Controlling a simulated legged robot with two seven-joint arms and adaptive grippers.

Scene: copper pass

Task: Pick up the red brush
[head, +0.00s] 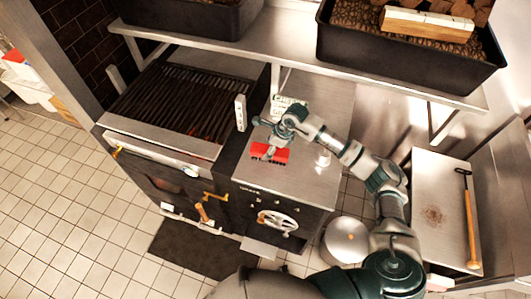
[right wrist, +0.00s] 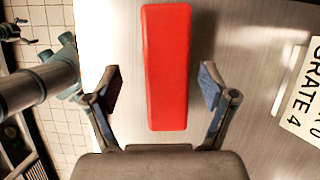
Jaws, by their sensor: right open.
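The red brush (head: 268,152) is on the steel counter to the right of the grill, with dark marks along its lower edge in the head view. In the right wrist view its long red block (right wrist: 167,65) runs up the picture between my fingers. My right gripper (right wrist: 161,88) is open, one finger on each side of the block, with a gap on both sides. In the head view my right gripper (head: 271,146) is over the brush and hides part of it. My left gripper is in neither view.
A grill (head: 183,101) stands left of the counter (head: 308,178). A white lettered card (right wrist: 305,95) is right of the brush. A shelf (head: 300,57) with black bins (head: 410,62) hangs above. A handwheel (head: 277,222) is on the counter's front. A long-handled tool (head: 471,225) lies far right.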

